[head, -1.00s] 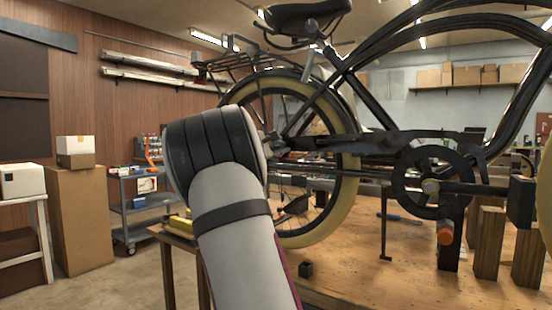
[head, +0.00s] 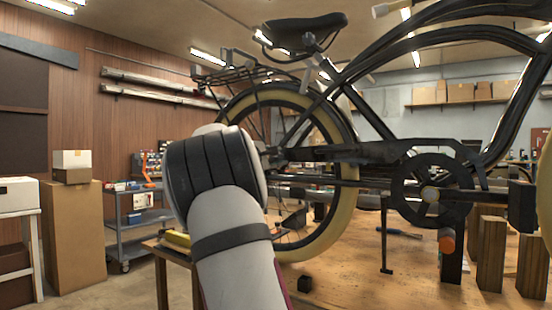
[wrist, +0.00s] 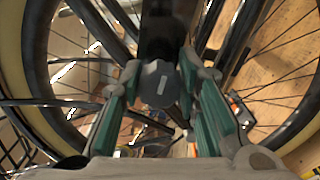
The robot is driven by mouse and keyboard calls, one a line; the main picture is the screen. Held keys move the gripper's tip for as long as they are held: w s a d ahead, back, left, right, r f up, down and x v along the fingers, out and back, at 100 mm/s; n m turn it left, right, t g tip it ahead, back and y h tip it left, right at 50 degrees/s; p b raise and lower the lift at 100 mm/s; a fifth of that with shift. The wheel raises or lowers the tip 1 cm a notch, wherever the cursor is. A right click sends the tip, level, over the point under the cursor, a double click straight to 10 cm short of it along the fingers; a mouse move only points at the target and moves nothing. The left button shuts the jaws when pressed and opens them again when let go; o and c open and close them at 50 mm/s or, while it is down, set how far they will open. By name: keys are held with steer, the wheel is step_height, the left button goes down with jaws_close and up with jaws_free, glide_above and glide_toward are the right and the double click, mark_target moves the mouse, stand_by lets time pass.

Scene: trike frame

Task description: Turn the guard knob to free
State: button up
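In the wrist view, a grey round knob (wrist: 157,84) with a short white mark across its face sits at the end of a dark bar. The fingers look spread, with a narrow gap beside the knob; contact is hard to make out. In the head view my arm hides my gripper and the knob. The black trike frame (head: 345,153) stands above the wooden bench.
The rear wheel (head: 340,215) with its cream tyre is close to my arm. A chainwheel (head: 432,190), an orange-ended part (head: 446,243) and wooden blocks (head: 490,255) are to the right. A cart (head: 140,225) stands left.

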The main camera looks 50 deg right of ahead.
steer(key=o, duration=0.3)
steer(key=shift+a, duration=0.1)
steer(key=s+a, duration=0.1)
steer(key=a, duration=1)
steer(key=shift+a, duration=0.4)
